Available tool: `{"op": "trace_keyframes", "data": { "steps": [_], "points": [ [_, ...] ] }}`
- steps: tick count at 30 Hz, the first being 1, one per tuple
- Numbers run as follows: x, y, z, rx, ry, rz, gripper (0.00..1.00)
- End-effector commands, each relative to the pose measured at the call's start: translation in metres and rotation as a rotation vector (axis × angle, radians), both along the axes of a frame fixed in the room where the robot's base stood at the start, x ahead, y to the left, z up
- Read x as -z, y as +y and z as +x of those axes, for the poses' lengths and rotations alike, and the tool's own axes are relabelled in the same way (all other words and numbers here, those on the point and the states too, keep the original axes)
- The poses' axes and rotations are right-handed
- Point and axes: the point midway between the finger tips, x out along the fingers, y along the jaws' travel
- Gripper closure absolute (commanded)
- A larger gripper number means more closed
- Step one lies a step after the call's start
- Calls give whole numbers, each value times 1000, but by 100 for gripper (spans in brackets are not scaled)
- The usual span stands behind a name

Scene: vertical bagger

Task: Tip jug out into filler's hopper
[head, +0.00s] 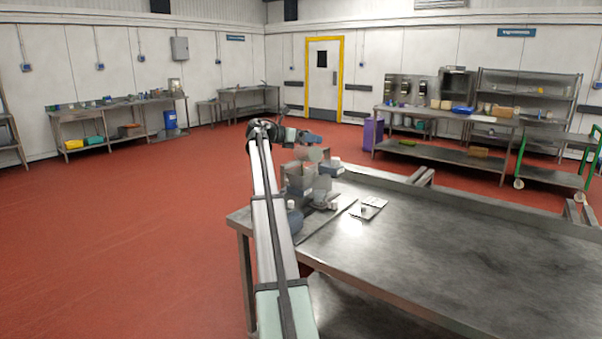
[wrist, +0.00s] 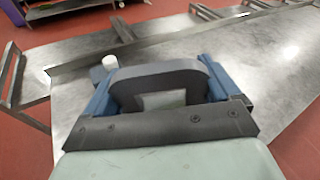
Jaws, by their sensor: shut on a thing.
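In the head view, the jug (head: 312,155) looks small and pale, just under the gripper. The filler's hopper (head: 299,176) is a grey boxy metal part below it. The arm partly hides the filler, and I cannot see the jug's contents or its exact tilt.
The steel table (head: 440,235) is mostly clear to the right. A small flat tray (head: 368,208) lies near the filler. A small white cylinder (wrist: 110,62) stands beyond the left finger. A purple bin (head: 373,134) is behind the table; red floor is open at left.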

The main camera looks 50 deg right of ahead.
Motion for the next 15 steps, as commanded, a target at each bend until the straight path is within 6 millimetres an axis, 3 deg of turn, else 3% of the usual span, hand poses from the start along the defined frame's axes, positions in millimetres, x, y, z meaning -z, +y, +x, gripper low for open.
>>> {"op": "trace_keyframes", "data": {
  "steps": [15],
  "points": [
    [-4,-5,10,0,81,38,47]
  ]
}}
